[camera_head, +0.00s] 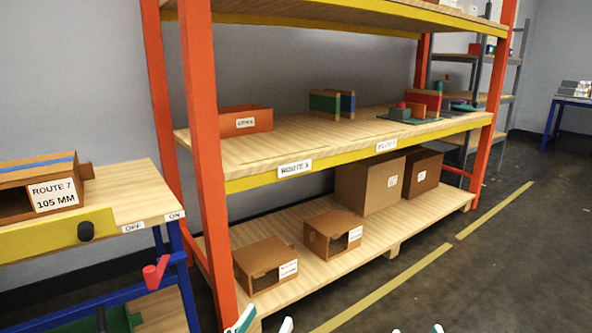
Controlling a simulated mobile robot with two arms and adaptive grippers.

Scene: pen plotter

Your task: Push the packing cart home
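A wood-topped unit with a yellow front and blue frame (178,240) stands at the left, cut off by the picture edge. No wheels show, so I cannot tell whether it is the packing cart. Neither touches the unit.
A brown ROUTE 7 box (48,189) sits on the unit. A rack with orange posts (204,150) fills the middle, with cartons (265,262) on its low shelf. Dark floor (500,270) with yellow lines is open at right. A blue table (571,102) stands far right.

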